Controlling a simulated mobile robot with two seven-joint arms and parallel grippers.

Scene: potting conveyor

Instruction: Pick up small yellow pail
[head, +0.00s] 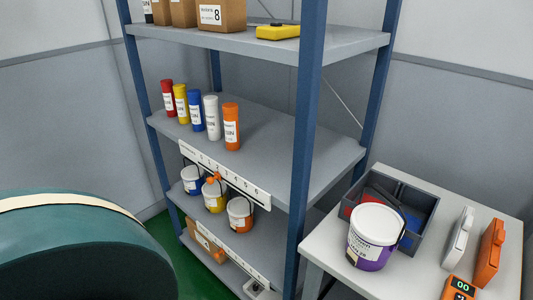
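The small yellow pail (214,199) stands on the lower shelf of the rack, between a blue-and-white pail (193,182) on its left and an orange pail (240,213) on its right. A small orange piece (213,179) shows at its top; I cannot tell whether it rests on the pail or lies behind it. The label strip of the shelf above passes close over the pails. Neither of my grippers is in view.
Blue rack posts (308,130) frame the shelves; colored cylinders (196,112) stand on the middle shelf (270,130). At right, a table (345,275) holds a purple-and-white bucket (374,235) and a grey crate (408,198). A large teal rounded shape (85,255) fills the lower left.

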